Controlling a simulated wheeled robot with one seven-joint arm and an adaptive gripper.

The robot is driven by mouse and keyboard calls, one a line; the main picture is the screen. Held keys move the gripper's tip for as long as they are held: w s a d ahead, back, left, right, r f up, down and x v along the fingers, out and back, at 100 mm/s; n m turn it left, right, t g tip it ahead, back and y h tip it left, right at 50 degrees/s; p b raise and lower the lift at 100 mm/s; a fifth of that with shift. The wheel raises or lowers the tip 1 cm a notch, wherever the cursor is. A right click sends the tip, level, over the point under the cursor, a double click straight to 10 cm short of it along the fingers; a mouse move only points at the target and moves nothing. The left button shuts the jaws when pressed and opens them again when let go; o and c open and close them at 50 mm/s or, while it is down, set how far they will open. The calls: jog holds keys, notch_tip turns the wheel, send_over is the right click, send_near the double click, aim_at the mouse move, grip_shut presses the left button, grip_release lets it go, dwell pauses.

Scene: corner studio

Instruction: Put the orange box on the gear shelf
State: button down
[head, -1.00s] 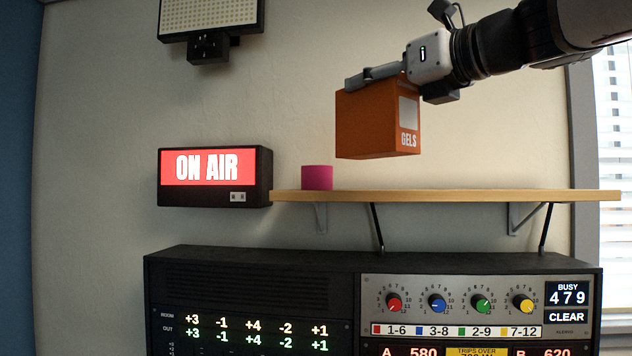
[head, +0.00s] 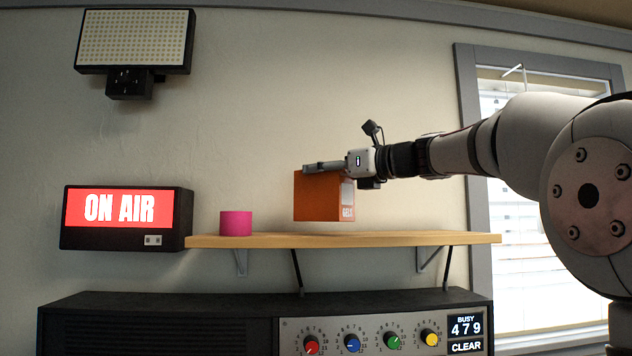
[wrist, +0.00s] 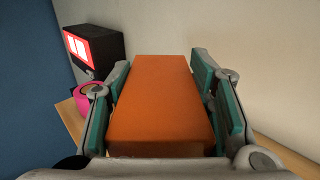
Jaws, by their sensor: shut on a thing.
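The orange box (head: 318,196), marked GELS, is upright in my gripper (head: 325,168). In the wrist view the box (wrist: 160,100) fills the space between the two finger pads of my gripper (wrist: 160,95). The gear shelf (head: 400,239) is a light wooden board on wall brackets. The box is above the middle of the shelf, with what looks like a small gap under it. The shelf's edge (wrist: 72,120) shows beside the gripper in the wrist view.
A pink roll (head: 236,223) stands on the shelf's left end. A lit ON AIR sign (head: 125,218) is left of it. A black equipment rack (head: 160,305) is below. A light panel (head: 135,40) hangs above. The shelf's right part is bare.

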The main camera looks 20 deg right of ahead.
aim_at(323, 195)
jog(key=shift+f, duration=1.3)
jog(key=shift+f, duration=0.1)
jog(key=c, duration=0.8)
grip_release()
jog(key=shift+o, duration=0.2)
